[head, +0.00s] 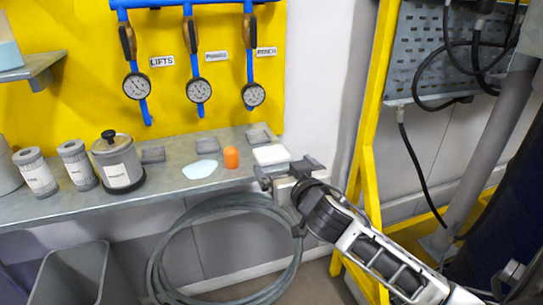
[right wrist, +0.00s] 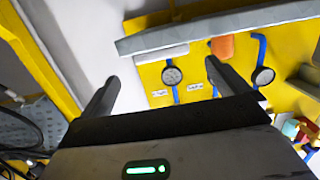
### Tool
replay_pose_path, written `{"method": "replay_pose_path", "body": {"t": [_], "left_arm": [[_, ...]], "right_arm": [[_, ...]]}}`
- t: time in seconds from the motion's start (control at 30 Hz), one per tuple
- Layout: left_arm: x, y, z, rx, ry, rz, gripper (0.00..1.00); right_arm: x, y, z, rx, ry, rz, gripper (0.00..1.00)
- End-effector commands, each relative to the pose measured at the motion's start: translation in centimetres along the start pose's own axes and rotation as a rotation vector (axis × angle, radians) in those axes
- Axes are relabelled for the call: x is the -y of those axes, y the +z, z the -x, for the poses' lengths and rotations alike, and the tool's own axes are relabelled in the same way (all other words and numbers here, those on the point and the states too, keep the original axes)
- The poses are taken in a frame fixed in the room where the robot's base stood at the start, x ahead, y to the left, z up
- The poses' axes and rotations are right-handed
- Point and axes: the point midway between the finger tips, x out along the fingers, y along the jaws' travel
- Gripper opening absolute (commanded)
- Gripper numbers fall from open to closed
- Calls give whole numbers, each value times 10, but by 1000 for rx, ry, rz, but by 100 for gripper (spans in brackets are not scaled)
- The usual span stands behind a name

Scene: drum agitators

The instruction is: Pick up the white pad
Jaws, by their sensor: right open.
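The white pad (head: 271,154) is a flat pale block lying on the right end of the grey shelf (head: 120,206). It also shows in the right wrist view (right wrist: 162,53), as a pale strip along the shelf edge next to an orange piece. My right gripper (head: 287,168) is open and empty at the shelf's front right corner, just in front of the pad and slightly to its right. In the right wrist view its two spread fingers (right wrist: 162,72) point toward the pad, with nothing between them. My left gripper is not in view.
An orange cylinder (head: 231,157) and a pale blue flat patch (head: 200,169) lie left of the pad. Small grey square trays (head: 207,145) sit behind. Several canisters (head: 118,163) stand at left. A coiled hose (head: 160,270) hangs below. A yellow frame (head: 368,150) stands right.

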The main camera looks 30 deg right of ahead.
Motion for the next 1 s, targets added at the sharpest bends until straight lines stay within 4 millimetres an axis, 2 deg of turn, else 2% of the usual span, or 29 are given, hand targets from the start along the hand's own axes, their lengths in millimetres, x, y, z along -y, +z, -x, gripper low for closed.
{"method": "replay_pose_path", "body": {"t": [0.1,0.37,0.63,0.77,0.97,1.0], "left_arm": [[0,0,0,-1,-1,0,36],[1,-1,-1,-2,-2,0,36],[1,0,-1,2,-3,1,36],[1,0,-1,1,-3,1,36],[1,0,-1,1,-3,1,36],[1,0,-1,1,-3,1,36]], "right_arm": [[0,0,-21,0,0,1,100],[1,0,-41,1,-1,0,100],[2,-2,-79,3,0,1,100],[2,-1,-86,3,-2,1,100],[2,-1,-86,3,-3,1,100],[2,-1,-86,3,-3,1,89]]}}
